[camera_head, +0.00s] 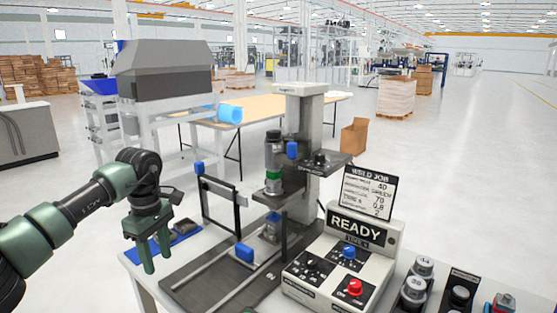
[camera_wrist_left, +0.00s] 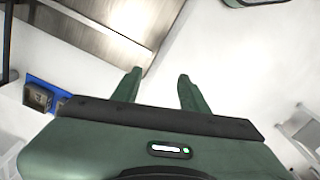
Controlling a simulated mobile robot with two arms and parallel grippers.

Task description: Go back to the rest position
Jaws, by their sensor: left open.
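My left gripper (camera_head: 157,260) is dark green and hangs with its fingers down, to the left of the welding station. In the left wrist view, its two fingers (camera_wrist_left: 158,80) stand apart with nothing between them. The fingers look clear of the table and the station. The station has a grey column (camera_head: 306,115), a dark base plate (camera_head: 195,273) and a control box (camera_head: 318,250) with a READY display. My right gripper does not show in either view.
A blue mat (camera_head: 152,250) with dark parts lies on the white table behind the gripper. Open floor lies left of the table.

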